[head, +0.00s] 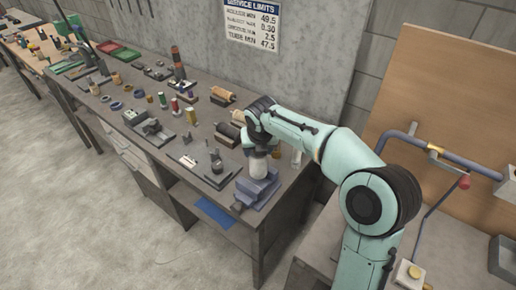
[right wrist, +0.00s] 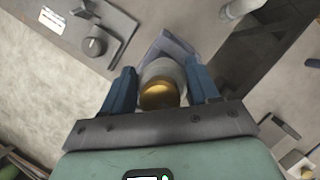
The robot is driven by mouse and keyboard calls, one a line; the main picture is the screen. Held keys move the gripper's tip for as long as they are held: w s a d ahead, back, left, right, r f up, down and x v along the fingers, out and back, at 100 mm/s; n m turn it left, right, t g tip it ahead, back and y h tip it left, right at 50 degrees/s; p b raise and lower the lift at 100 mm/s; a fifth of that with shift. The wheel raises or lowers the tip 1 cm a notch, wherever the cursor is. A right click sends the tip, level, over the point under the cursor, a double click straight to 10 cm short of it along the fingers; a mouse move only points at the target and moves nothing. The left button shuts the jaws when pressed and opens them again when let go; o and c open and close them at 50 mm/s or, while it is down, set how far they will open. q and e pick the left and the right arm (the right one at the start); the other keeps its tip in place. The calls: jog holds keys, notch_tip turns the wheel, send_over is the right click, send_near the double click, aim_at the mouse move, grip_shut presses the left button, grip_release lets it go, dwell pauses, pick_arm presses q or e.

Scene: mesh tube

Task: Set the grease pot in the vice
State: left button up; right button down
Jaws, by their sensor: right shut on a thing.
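The grease pot is a pale cylinder (head: 258,167) in the head view, upright directly above the blue-grey vice (head: 262,190) at the bench's near right end. In the right wrist view its round brass-coloured top (right wrist: 158,95) shows between the blue fingers. My right gripper (head: 257,151) is shut on the pot, and its fingers also flank it in the right wrist view (right wrist: 162,90). Part of the vice (right wrist: 178,44) shows beyond the pot there. I cannot tell whether the pot touches the vice. My left gripper is not in view.
The workbench (head: 160,105) holds several small tools and parts. Dark and tan rollers (head: 228,133) stand behind the vice, and a small grey fixture (head: 217,166) is left of it. A blue mat (head: 213,212) lies below the bench front. A pipe frame (head: 445,157) stands at right.

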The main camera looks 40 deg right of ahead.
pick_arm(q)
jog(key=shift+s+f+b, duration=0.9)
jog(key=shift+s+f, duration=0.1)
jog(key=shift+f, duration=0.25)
pick_arm(e)
jog(key=shift+f, duration=2.5)
dwell(0.4)
jog(key=shift+c, duration=1)
grip_release()
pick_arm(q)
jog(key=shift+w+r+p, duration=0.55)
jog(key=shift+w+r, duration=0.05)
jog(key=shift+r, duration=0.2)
pick_arm(e)
jog(key=v, duration=1.3)
jog(key=shift+r, duration=0.15)
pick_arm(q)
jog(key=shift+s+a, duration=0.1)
pick_arm(e)
jog(key=shift+s+a, duration=0.15)
